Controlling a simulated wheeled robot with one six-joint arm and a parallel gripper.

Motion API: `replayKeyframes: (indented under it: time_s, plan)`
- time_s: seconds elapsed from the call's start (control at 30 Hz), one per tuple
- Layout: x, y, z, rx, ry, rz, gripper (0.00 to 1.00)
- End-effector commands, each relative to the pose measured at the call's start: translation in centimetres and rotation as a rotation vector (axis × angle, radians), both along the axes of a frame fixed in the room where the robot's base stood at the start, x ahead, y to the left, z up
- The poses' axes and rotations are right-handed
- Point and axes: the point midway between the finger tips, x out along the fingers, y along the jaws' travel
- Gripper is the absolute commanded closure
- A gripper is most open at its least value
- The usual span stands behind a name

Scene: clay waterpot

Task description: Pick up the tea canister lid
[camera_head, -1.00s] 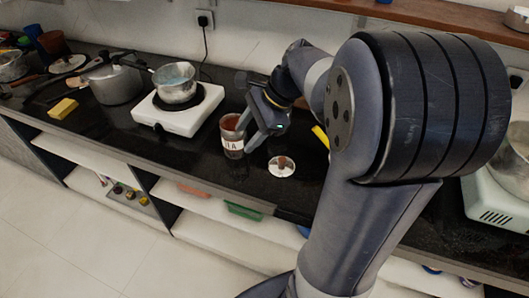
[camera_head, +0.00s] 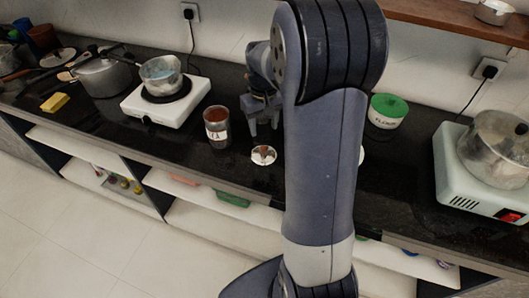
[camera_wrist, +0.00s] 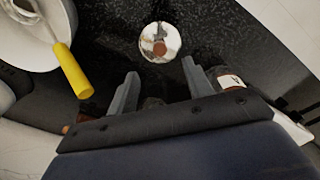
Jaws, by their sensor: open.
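The tea canister lid (camera_head: 264,156) is a shiny round disc with a reddish-brown knob. It lies flat on the dark counter near the front edge, and shows in the wrist view (camera_wrist: 160,42) beyond my fingertips. The tea canister (camera_head: 217,130), clear with brown contents and a white label, stands open to the lid's left. It also shows beside one finger in the wrist view (camera_wrist: 229,80). My gripper (camera_head: 264,126) is open and empty, just behind the lid in the head view. In the wrist view its fingers (camera_wrist: 160,84) point toward the lid without touching it.
A white stove (camera_head: 178,108) with a pot stands left. A green-lidded flour container (camera_head: 388,110) and another stove (camera_head: 455,190) stand right. A yellow handle (camera_wrist: 72,70) joins a pale round vessel (camera_wrist: 35,35). My arm hides part of the counter.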

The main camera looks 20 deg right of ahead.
Motion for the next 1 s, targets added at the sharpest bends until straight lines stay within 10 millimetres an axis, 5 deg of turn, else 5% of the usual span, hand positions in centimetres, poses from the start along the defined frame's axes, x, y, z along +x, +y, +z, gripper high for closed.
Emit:
replayKeyframes:
  time_s: [0.2,0.73,1.0]
  plan:
    - [0.0,0.0,-3.6,0.002,0.004,-0.002,0.51]
    - [0.6,-0.2,-9.1,0.003,0.004,-0.004,0.51]
    - [0.6,-0.3,-9.9,0.002,0.0,-0.004,0.51]
